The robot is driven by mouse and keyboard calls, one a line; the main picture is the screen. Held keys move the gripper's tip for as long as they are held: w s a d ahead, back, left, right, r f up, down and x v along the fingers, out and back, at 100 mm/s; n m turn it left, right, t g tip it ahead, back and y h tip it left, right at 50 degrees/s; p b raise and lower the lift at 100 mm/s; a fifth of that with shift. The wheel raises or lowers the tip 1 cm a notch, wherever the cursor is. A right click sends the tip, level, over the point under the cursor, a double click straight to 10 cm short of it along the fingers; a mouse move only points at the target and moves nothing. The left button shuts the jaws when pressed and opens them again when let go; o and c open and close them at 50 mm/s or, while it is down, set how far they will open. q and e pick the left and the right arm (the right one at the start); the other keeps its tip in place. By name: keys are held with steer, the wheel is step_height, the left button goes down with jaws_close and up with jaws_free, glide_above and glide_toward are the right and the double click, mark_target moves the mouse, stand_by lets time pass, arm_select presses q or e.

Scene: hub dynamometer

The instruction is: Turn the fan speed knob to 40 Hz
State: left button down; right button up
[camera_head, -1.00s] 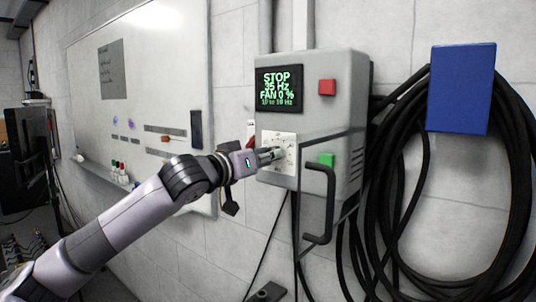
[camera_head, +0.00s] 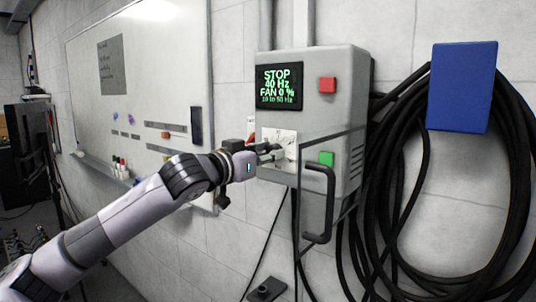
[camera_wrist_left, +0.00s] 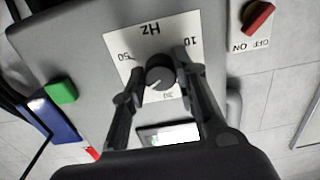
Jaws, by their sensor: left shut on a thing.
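The grey control box (camera_head: 340,110) hangs on the wall at the centre of the head view. Its display (camera_head: 279,87) reads STOP, 40 Hz, FAN 0 %, 10 to 50 Hz. The white Hz dial plate (camera_head: 288,137) sits below the display, partly covered by my gripper. In the left wrist view the dark round fan speed knob (camera_wrist_left: 160,72) sits on the plate (camera_wrist_left: 119,39), which appears upside down. My left gripper (camera_head: 277,152) is shut on the knob, one finger on each side. My right gripper is not in view.
A red button (camera_head: 327,87) and a green button (camera_head: 326,159) are on the box. A red rotary switch (camera_wrist_left: 257,17) is beside the box. Thick black cables (camera_head: 380,230) and a blue panel (camera_head: 462,88) are at right.

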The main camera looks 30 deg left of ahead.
arm_select(q)
steer(key=shift+f, duration=0.25)
steer(key=c, duration=1.2)
jaws_free()
steer(key=shift+r, duration=0.15)
steer(key=shift+c, duration=0.2)
steer(key=s+a, duration=0.1)
steer(key=s, duration=1.1)
